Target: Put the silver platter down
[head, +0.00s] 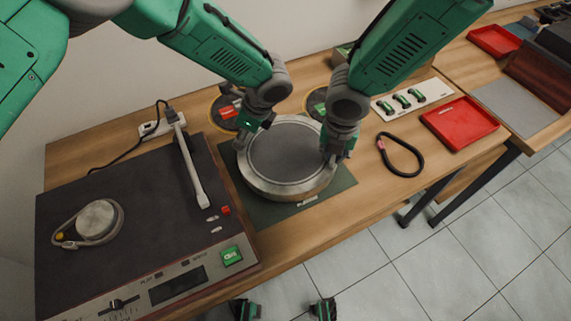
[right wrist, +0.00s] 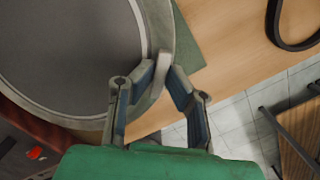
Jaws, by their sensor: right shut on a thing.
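The silver platter (head: 288,162) is a round metal disc with a dark grey top. It lies level on or just over the dark green mat (head: 262,212); I cannot tell whether it touches. My right gripper (head: 333,157) is shut on the platter's right rim. In the right wrist view the fingers (right wrist: 166,78) straddle the rim of the platter (right wrist: 60,60). My left gripper (head: 243,138) is at the platter's upper left edge, its fingers too small and dark to tell whether they grip.
A turntable (head: 150,215) with a tonearm stands left of the mat. Dark round pads (head: 228,112) lie behind the platter. A black belt loop (head: 402,158) and a red tray (head: 460,123) lie to the right. The table's front edge is close to the mat.

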